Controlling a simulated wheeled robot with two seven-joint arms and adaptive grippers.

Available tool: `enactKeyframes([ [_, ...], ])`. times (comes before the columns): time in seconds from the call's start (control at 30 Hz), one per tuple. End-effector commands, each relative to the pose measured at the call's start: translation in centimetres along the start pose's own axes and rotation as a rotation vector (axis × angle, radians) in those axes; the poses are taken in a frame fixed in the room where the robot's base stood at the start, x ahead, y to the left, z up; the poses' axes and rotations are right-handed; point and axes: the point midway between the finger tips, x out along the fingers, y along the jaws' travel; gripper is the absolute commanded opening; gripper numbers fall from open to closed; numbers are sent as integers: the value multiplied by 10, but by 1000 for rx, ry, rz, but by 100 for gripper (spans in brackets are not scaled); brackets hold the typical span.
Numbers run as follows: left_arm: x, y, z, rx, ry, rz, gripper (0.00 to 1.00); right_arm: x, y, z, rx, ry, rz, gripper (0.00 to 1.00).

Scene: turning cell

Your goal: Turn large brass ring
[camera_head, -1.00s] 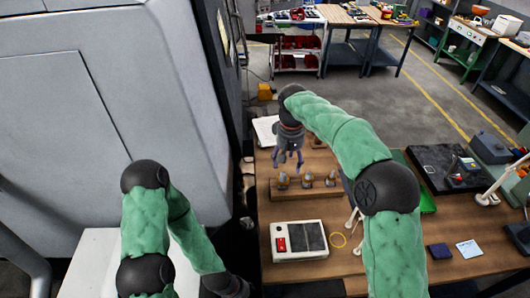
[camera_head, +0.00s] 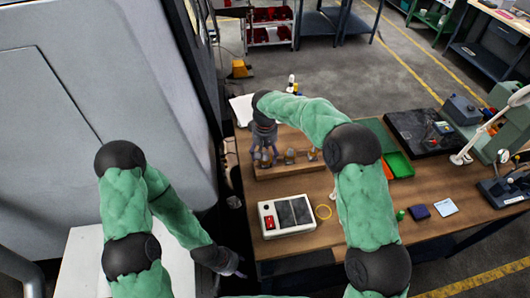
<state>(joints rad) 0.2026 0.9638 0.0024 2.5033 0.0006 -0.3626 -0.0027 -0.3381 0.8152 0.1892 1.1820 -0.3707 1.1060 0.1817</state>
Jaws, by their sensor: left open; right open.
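My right gripper (camera_head: 264,158) is open, pointing down at the left end of a wooden rack (camera_head: 290,170). The rack holds several small metal and brass-coloured pieces, two of them showing at its middle (camera_head: 290,157) and right (camera_head: 312,154). The gripper's fingers are around or just in front of the leftmost piece; I cannot tell whether they touch it. No large brass ring can be told for sure; the pieces are too small to make out. My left gripper (camera_head: 238,270) is open and empty, low by the table's left front corner.
Green and orange trays (camera_head: 398,164) lie at the right. A large grey machine (camera_head: 80,90) stands at the left.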

Motion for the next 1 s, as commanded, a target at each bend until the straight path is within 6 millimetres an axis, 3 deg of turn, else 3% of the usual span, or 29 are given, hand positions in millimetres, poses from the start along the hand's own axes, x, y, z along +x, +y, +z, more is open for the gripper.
enactKeyframes([
  [0.4, -1, 0, 0, 0, 0, 0, 58, 7, 0, 0, 0, 2, 0, 67],
  [0.6, -1, 0, 0, 0, 0, 0, 58, 7, 0, 0, 0, 2, 0, 15],
  [1.0, 7, -3, 0, 0, 0, 0, 58, 8, 1, -2, 87, 7, -1, 14],
])
